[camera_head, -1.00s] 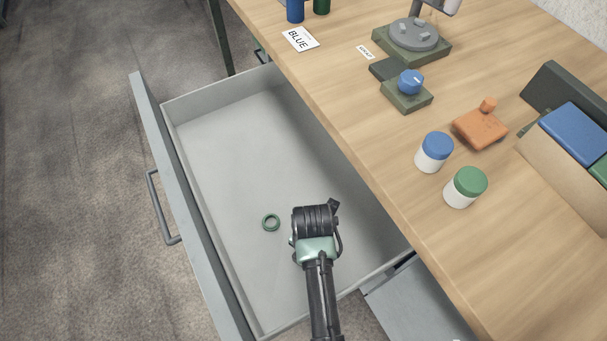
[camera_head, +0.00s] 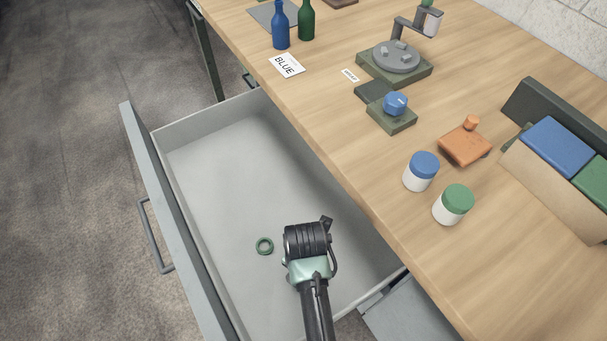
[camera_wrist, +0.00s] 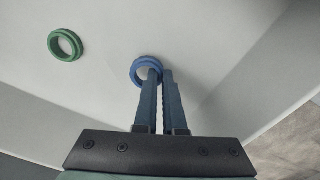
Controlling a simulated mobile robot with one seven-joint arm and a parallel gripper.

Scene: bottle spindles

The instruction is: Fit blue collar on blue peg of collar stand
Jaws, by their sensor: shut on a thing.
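The blue collar (camera_wrist: 147,68) is a small ring, seen in the wrist view at the tips of my gripper's fingers. My gripper (camera_wrist: 160,76) is shut on the collar's near rim, inside the open drawer. In the head view my gripper (camera_head: 306,240) is over the drawer's right side, and its own body hides the collar there. I cannot make out a collar stand with a blue peg in these frames.
The open drawer (camera_head: 215,165) has walls around my gripper. The wooden table (camera_head: 330,150) above it bears blue (camera_head: 281,25) and green bottles (camera_head: 307,20), a turntable device (camera_head: 396,60), a blue knob (camera_head: 396,104), two capped jars (camera_head: 421,171), an orange object (camera_head: 465,145) and a bin.

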